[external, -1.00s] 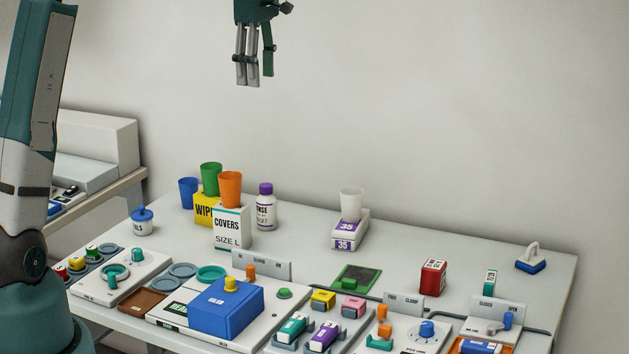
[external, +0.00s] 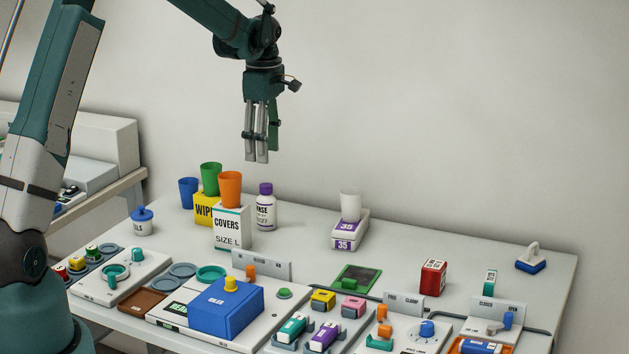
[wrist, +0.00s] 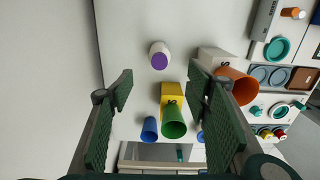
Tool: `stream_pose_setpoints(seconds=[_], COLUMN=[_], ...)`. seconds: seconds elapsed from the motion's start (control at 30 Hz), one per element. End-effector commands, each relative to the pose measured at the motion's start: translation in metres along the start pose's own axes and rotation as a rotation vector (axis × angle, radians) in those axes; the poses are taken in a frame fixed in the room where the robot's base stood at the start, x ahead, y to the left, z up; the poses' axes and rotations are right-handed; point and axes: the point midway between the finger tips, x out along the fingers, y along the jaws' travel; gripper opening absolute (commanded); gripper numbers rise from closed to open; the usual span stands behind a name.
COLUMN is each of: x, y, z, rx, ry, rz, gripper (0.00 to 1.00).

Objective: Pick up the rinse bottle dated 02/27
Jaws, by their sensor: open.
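The rinse bottle (external: 266,209) is white with a purple cap and stands upright on the table behind and right of the covers box. Its label is partly hidden by that box; the end of the date, "27", shows. In the wrist view the bottle (wrist: 159,56) appears from above, ahead of the fingers and between their lines. My gripper (external: 262,158) points down and is open and empty. It hangs above the bottle with a clear gap. Its two finger pads (wrist: 162,100) stand wide apart in the wrist view.
A covers box (external: 232,232) with an orange cup (external: 230,188) on top stands close to the bottle. A yellow wipes box (external: 205,208) with a green cup (external: 211,175) is behind it. A blue cup (external: 188,192) is at left. The table right of the bottle is clear up to a white cup (external: 351,204).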

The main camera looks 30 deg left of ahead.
Motion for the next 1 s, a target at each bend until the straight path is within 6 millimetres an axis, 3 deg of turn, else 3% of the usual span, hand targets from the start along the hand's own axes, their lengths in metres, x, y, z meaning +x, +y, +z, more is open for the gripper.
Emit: stream_pose_setpoints(seconds=[0.03, 0.1, 0.3, 0.43, 0.8, 1.0], x=[0.022, 0.047, 0.091, 0.102, 0.104, 0.116], y=[0.001, 0.001, 0.0, 0.0, 0.0, 0.001], z=[0.0, 0.0, 0.0, 0.0, 0.0, 0.0], rx=[0.0, 0.0, 0.0, 0.0, 0.0, 0.0], ry=[0.0, 0.0, 0.0, 0.0, 0.0, 0.0], rz=[0.0, 0.0, 0.0, 0.0, 0.0, 0.0], gripper=[0.48, 0.48, 0.48, 0.48, 0.48, 0.48])
